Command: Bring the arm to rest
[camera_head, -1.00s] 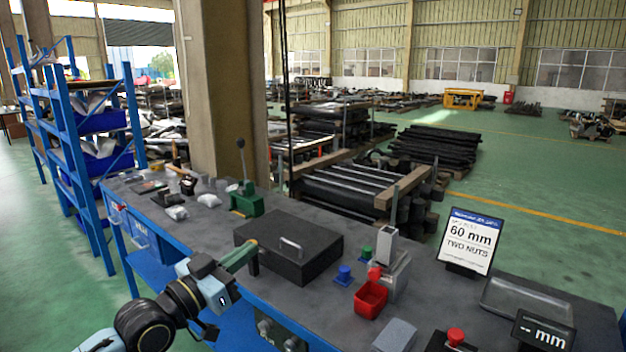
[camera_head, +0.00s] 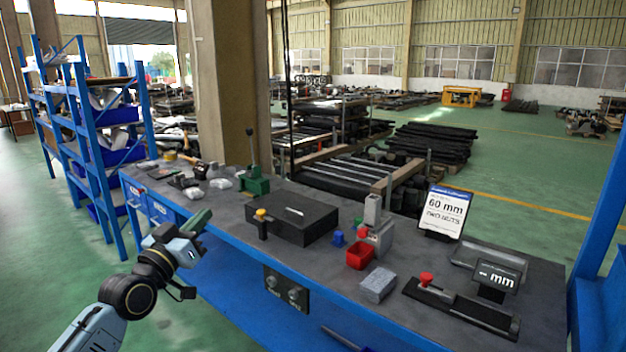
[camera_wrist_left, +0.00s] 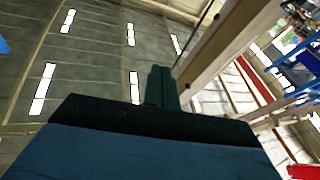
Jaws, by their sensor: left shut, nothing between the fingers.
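My left gripper (camera_head: 200,221) is in front of the workbench, its green fingers pointing up and to the right near the bench's front edge. Its fingers are together with nothing between them. In the left wrist view the closed fingers (camera_wrist_left: 161,88) point toward the roof, with no object at their tips. My left arm (camera_head: 135,292) comes in from the lower left, over the floor and clear of the bench top. My right gripper is out of view.
The workbench (camera_head: 235,222) holds a black case (camera_head: 290,218), a black piece with a yellow knob (camera_head: 262,221), a green lever press (camera_head: 255,184), a red bin (camera_head: 360,256), a grey block (camera_head: 378,285) and a "60 mm" sign (camera_head: 445,211). A blue shelf rack (camera_head: 90,140) stands at left.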

